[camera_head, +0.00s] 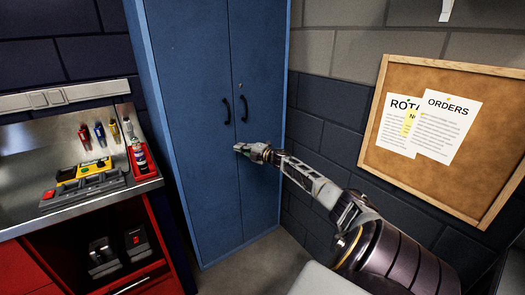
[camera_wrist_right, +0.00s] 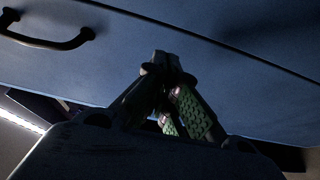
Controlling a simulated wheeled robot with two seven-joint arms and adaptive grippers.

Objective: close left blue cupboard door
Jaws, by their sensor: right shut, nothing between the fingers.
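The blue cupboard (camera_head: 165,30) stands in the middle of the head view. Its left door (camera_head: 200,170) and right door (camera_head: 258,90) look flush, with a thin seam between them and a black handle on each. My right gripper (camera_head: 240,148) is shut and empty at the left door near the seam, below the handles. In the right wrist view the fingertips (camera_wrist_right: 168,58) are close to the blue door surface (camera_wrist_right: 220,75); I cannot tell whether they touch it. One black handle (camera_wrist_right: 45,38) shows there at the upper left. My left gripper is in neither view.
A metal workbench (camera_head: 30,150) with markers, a spray can and a yellow-black tool stands left of the cupboard, over a red cabinet (camera_head: 165,285). A cork board (camera_head: 440,75) with papers hangs on the right wall. Bare floor (camera_head: 255,262) shows before the cupboard.

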